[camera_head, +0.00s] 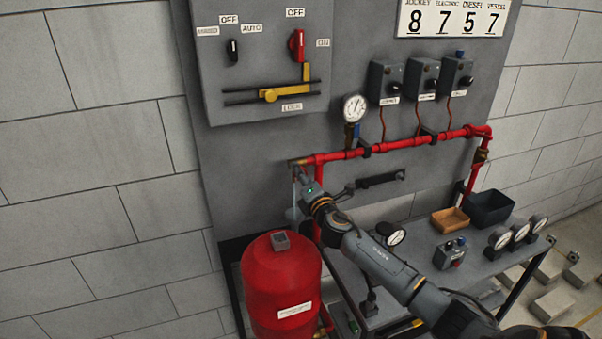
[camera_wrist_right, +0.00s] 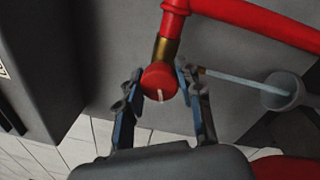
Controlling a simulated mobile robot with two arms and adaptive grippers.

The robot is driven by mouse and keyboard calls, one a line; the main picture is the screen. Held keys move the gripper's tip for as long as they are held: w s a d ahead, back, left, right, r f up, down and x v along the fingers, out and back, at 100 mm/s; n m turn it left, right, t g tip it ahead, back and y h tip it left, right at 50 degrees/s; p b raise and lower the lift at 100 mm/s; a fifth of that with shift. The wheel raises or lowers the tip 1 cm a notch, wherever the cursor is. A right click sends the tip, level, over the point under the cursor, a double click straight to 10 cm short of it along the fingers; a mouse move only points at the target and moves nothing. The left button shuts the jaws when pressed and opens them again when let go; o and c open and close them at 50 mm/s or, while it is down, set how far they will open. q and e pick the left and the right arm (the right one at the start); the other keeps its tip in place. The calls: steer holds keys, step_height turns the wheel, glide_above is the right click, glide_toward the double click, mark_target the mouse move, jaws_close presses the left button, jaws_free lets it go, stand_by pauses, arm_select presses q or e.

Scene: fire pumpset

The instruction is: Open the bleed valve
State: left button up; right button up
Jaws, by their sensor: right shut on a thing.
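The bleed valve's round red knob (camera_wrist_right: 159,78) sits on a brass stem (camera_wrist_right: 166,48) below the red pipe in the right wrist view. A white mark shows on its face. My right gripper (camera_wrist_right: 158,76) is shut on the knob, one finger on each side. In the head view my right gripper (camera_head: 306,184) is at the left end of the red pipe and hides the knob. A thin pale streak (camera_wrist_right: 235,79), apparently water, runs from a small brass outlet (camera_wrist_right: 202,70) to a grey cup (camera_wrist_right: 283,91). My left gripper is out of view.
A red tank (camera_head: 281,292) stands just below my right gripper. A pressure gauge (camera_head: 355,107) and a red pipe (camera_head: 400,140) are on the grey panel. The bench at right holds a wooden tray (camera_head: 449,220), a black bin (camera_head: 489,208) and several gauges.

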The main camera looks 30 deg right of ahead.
steer(key=n, duration=0.1)
steer(key=n+p, duration=0.1)
steer(key=n, duration=0.2)
steer(key=shift+r+n+p, duration=0.25)
steer(key=shift+n+p, duration=0.05)
steer(key=shift+n, duration=0.1)
steer(key=shift+f+n+y+p, duration=0.1)
steer(key=shift+n+y+p, duration=0.4)
steer(key=shift+n, duration=0.9)
steer(key=o, duration=1.2)
steer(key=shift+f, duration=0.1)
steer(key=s, duration=0.4)
steer(key=s+a, duration=0.1)
steer(key=s, duration=0.3)
steer(key=s+a, duration=0.1)
steer(key=s, duration=0.2)
steer(key=shift+s+f, duration=0.25)
steer(key=shift+s, duration=0.15)
